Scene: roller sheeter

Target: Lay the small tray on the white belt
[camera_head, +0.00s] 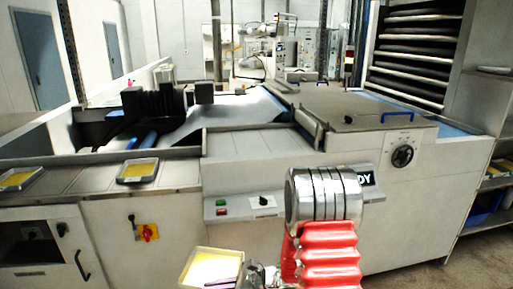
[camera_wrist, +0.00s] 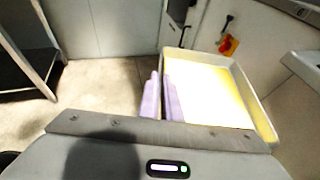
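A small tray (camera_head: 187,270) with a pale rim and a yellow-white inside hangs low in front of the machine in the head view. It also shows in the wrist view (camera_wrist: 262,118), right of the purple fingers. My gripper (camera_wrist: 160,78) has its two fingers close together on the tray's left wall, and holds it clear of the floor. In the head view my gripper (camera_head: 222,284) is partly cut off by the bottom edge. The white belt (camera_head: 232,117) lies on top of the machine, behind the front panel and well above the tray.
Two similar trays, one nearer (camera_head: 137,171) and one at the far left (camera_head: 18,179), sit on the metal counter (camera_head: 90,181). A dark roller assembly (camera_head: 155,103) stands left of the belt. A flat cover (camera_head: 350,108) lies to its right. A rack (camera_head: 415,50) stands behind.

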